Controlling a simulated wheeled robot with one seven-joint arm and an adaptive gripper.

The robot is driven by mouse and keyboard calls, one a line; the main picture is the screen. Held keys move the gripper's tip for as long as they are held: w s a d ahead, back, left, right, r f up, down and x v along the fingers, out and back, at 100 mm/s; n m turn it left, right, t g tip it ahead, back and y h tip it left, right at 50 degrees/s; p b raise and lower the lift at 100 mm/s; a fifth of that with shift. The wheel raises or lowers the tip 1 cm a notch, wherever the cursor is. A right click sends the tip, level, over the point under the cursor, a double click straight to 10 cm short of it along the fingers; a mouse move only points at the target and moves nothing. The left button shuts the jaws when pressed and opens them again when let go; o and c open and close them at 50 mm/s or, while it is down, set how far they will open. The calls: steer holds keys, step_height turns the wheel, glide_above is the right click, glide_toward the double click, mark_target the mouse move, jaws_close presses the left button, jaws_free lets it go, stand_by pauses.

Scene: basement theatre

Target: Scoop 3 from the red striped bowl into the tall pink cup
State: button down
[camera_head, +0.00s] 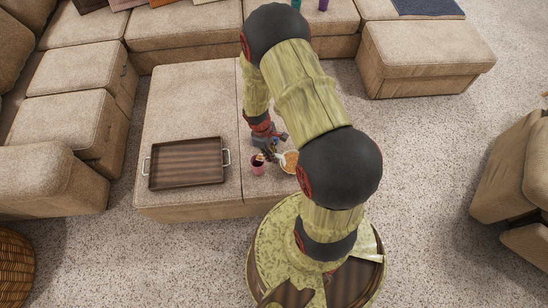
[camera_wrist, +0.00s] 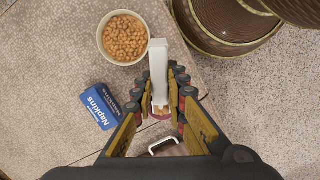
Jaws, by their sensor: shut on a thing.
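The bowl (camera_head: 290,167) stands near the ottoman's front edge, right of the cup. In the wrist view, the pale-rimmed bowl (camera_wrist: 104,51) holds many small orange-brown pieces; its red stripes do not show clearly. The dark pink cup (camera_head: 257,169) stands between bowl and tray. My gripper (camera_wrist: 160,102) is shut on a white scoop (camera_wrist: 158,62), beside the bowl and above the cup. Some brown pieces show at the scoop's lower end, between my fingers. I cannot tell whether they lie in the scoop or in the cup, which is mostly hidden there.
A dark wooden tray (camera_head: 187,166) with metal handles lies left of the cup. A blue napkins box (camera_wrist: 98,107) lies beside the bowl and cup. The ottoman (camera_head: 190,100) is clear behind the tray. Sofas (camera_head: 180,30) surround it.

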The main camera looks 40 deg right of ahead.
steer(key=shift+w+a+r+g+h+b, duration=0.2)
steer(key=shift+w+a+g+h+b, duration=0.1)
steer(key=shift+w+g+b, duration=0.2)
steer(key=shift+w+a+r+g+h+b, duration=0.15)
steer(key=shift+w+a+g+h+b, duration=0.15)
steer(key=shift+w+g+b, duration=0.25)
steer(key=shift+w+a+r+g+h+b, duration=0.1)
steer(key=shift+w+a+g+h+b, duration=0.15)
steer(key=shift+w+g+h, duration=0.25)
steer(key=shift+w+a+r+g+h+b, duration=0.15)
steer(key=shift+w+a+g, duration=0.1)
steer(key=shift+w+g, duration=0.3)
steer(key=shift+w+a+r+g+h+b, duration=0.15)
steer(key=shift+w+a+g+h, duration=0.15)
steer(key=shift+g, duration=0.4)
steer(key=shift+w+a+r+g+h, duration=0.1)
steer(key=shift+w+r+g+h, duration=0.05)
steer(key=shift+w+g+h, duration=0.2)
